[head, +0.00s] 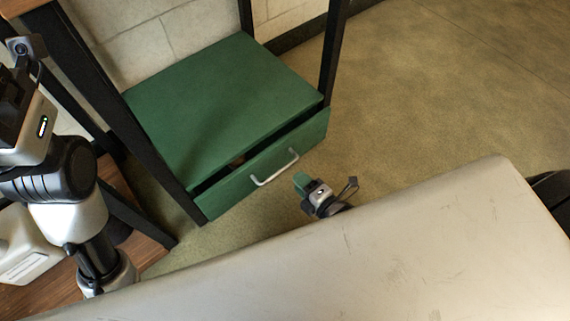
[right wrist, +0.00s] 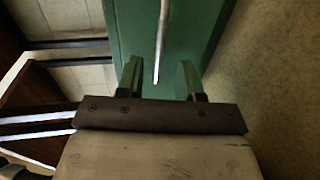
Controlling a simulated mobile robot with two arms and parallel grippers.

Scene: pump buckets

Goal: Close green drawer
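The green drawer (head: 220,195) sits in a low green cabinet (head: 225,95). It is slightly open, with a dark gap between its front and the cabinet top. Its pale metal handle (head: 275,168) also shows in the right wrist view (right wrist: 163,35). My right gripper (head: 303,180) is just in front of the drawer, right of the handle in the head view. In the right wrist view its two green-looking fingers (right wrist: 158,80) are apart, with the handle's bar ahead between them and nothing gripped. My left arm is at the left edge; its fingers cannot be made out.
A black-legged frame (head: 335,50) stands around the cabinet. A white container (head: 28,245) is on a wooden surface (head: 150,235) at lower left. A large pale surface (head: 400,255) fills the foreground. The floor (head: 430,90) right of the drawer is clear.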

